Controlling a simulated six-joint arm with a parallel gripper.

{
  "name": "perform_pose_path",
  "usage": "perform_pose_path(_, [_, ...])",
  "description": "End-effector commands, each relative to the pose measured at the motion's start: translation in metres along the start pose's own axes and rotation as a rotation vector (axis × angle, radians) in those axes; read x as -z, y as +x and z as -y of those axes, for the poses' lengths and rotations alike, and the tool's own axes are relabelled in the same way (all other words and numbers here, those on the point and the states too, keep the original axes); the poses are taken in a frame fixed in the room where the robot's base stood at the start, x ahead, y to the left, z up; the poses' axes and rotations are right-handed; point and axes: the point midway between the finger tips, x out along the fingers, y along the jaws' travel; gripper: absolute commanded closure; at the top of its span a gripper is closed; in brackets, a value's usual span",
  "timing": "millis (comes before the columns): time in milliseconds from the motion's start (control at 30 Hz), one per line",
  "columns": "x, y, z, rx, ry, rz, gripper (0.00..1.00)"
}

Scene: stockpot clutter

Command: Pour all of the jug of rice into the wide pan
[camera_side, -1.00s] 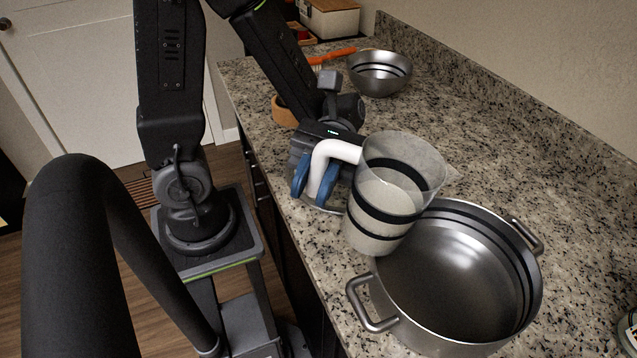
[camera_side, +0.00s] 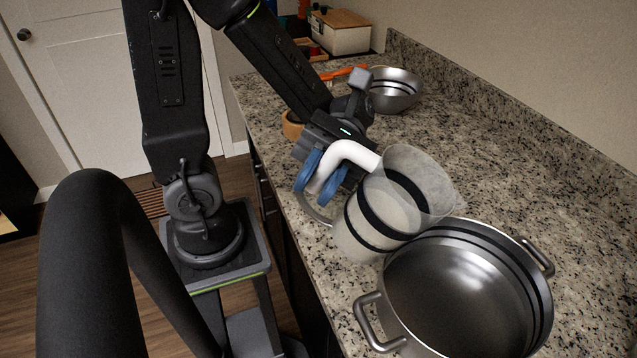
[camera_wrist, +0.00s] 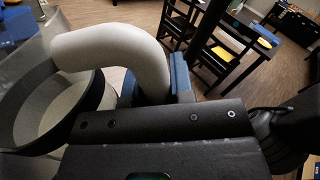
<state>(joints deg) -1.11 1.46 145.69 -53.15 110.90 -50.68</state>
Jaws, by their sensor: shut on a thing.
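The clear jug (camera_side: 388,205) has black bands, a white handle (camera_side: 346,157) and pale rice inside. It is tilted, with its mouth toward the upper right, above and beside the left rim of the wide pan. My gripper (camera_side: 322,178), with blue fingers, is shut on the handle. In the wrist view the handle (camera_wrist: 115,50) passes between the fingers, and the rice (camera_wrist: 65,110) shows inside the jug. The wide steel pan (camera_side: 465,295) stands on the counter with two side handles. Its visible inside looks empty, and I see no rice falling.
A steel bowl (camera_side: 394,92) stands farther back on the granite counter (camera_side: 500,170). An orange-handled brush (camera_side: 345,73) and a wooden-lidded box (camera_side: 340,32) lie behind it. A tan round object (camera_side: 292,126) is near the counter's left edge. A wall runs along the right.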

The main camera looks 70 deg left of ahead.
Motion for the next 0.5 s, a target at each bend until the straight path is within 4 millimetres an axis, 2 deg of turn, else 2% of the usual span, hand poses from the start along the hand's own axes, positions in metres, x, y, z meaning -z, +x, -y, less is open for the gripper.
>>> perform_pose_path(500, [-0.017,0.0,0.004,0.001,-0.183,-0.001,1.0])
